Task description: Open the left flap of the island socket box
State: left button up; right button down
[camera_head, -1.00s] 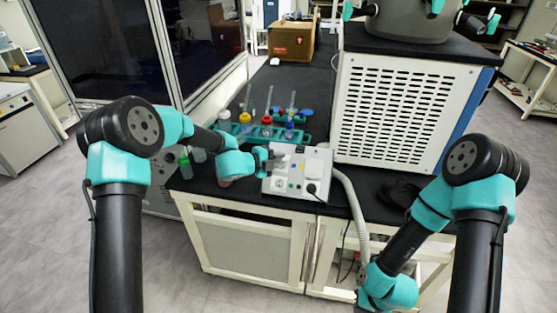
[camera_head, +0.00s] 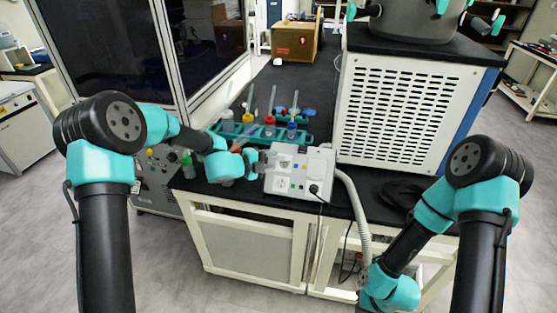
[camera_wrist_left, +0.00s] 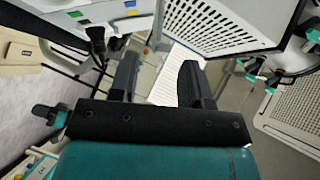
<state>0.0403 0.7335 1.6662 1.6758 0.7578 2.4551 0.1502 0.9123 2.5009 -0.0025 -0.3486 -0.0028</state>
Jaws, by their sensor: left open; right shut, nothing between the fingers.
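The white island socket box (camera_head: 297,186) stands on the black bench top. A second white flap (camera_head: 318,164) lies closed on the right. My left gripper (camera_head: 264,161) is open and empty just left of the box. The left wrist view shows its fingers (camera_wrist_left: 157,78) spread apart, with part of the box above. My right gripper (camera_head: 362,274) is low right, shut and empty.
A green rack (camera_head: 262,131) with several coloured-cap bottles stands behind the box. A large white vented unit (camera_head: 405,110) is to the right. A corrugated hose (camera_head: 357,210) runs down from the box. More bottles stand left, near my left arm.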

pick_arm(q)
jog(key=v, duration=1.3)
